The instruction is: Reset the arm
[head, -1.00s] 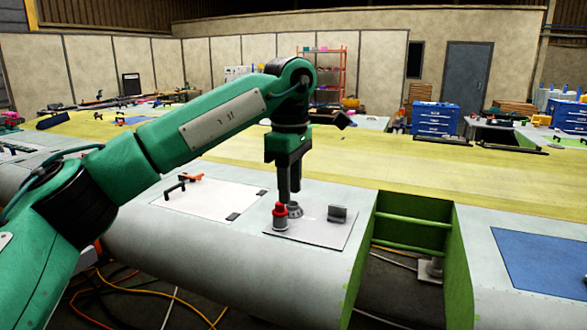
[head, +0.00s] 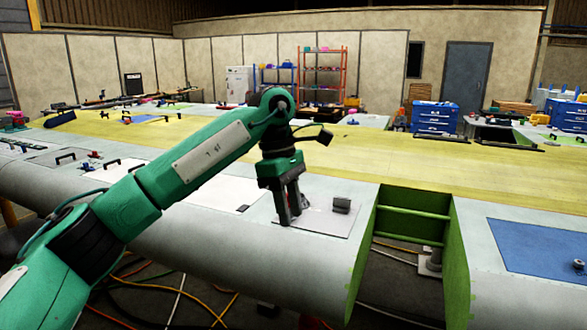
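My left arm comes in from the left and bends down at its wrist. My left gripper (head: 291,219) points down at the pale square plate (head: 325,223) on the wing surface, with its fingertips low over the plate's left part. Two dark fingers show with a narrow gap between them. I see nothing clearly held. The red-capped grey fitting seen earlier on this plate is not visible now; the gripper covers that area. A small dark grey block (head: 342,206) stands on the plate, right of the fingers. My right gripper is out of view.
Right of the plate is an open green-walled bay (head: 411,226) in the wing. A blue panel (head: 540,247) lies farther right. A white panel (head: 222,192) lies partly behind my arm. Blue drawer cabinets (head: 435,117) and an orange shelf (head: 322,75) stand beyond.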

